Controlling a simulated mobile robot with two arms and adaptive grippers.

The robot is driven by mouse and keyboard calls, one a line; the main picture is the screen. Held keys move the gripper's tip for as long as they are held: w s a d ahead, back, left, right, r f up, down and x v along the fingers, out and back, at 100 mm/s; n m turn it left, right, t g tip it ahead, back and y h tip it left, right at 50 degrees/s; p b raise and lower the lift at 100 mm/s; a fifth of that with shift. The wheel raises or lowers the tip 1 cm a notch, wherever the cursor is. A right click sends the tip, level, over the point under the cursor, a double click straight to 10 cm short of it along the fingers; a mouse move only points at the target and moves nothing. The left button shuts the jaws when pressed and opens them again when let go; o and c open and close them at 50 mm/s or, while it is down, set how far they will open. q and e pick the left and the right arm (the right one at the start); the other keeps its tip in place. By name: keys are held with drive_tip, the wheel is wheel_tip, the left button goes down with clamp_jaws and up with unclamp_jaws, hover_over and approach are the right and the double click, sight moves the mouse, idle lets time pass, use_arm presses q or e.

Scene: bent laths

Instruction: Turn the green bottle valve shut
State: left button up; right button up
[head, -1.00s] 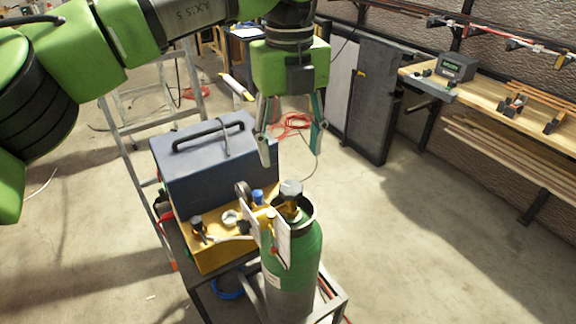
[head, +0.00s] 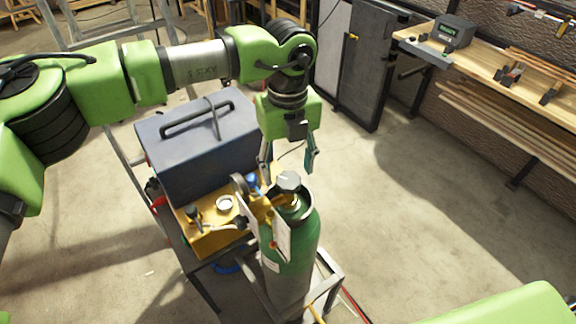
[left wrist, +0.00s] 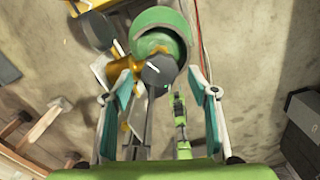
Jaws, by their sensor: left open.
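The green bottle (head: 305,246) stands upright on the cart, with a grey valve knob (head: 289,181) on top. In the left wrist view the bottle (left wrist: 158,18) shows at the top, with the dark knob (left wrist: 160,70) in front of it. My left gripper (head: 288,168) is open and points down, its fingertips close above the knob. In the left wrist view the fingers of my left gripper (left wrist: 165,88) stand apart on either side of the knob. No contact between fingers and knob can be made out. My right gripper is not in view.
A blue-grey case (head: 205,145) with a black handle stands behind a yellow unit (head: 215,235) with gauges, left of the bottle. They are on a metal cart (head: 330,275). A workbench (head: 500,75) is at the right. The floor between is clear.

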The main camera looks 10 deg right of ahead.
sight(288, 183)
use_arm(q)
drive_tip(key=shift+s+f, duration=0.1)
drive_tip(key=shift+f, duration=0.75)
drive_tip(key=shift+f+p, duration=0.25)
drive_tip(key=shift+p, duration=0.05)
drive_tip(key=shift+f, duration=0.15)
drive_tip(key=c, duration=1.1)
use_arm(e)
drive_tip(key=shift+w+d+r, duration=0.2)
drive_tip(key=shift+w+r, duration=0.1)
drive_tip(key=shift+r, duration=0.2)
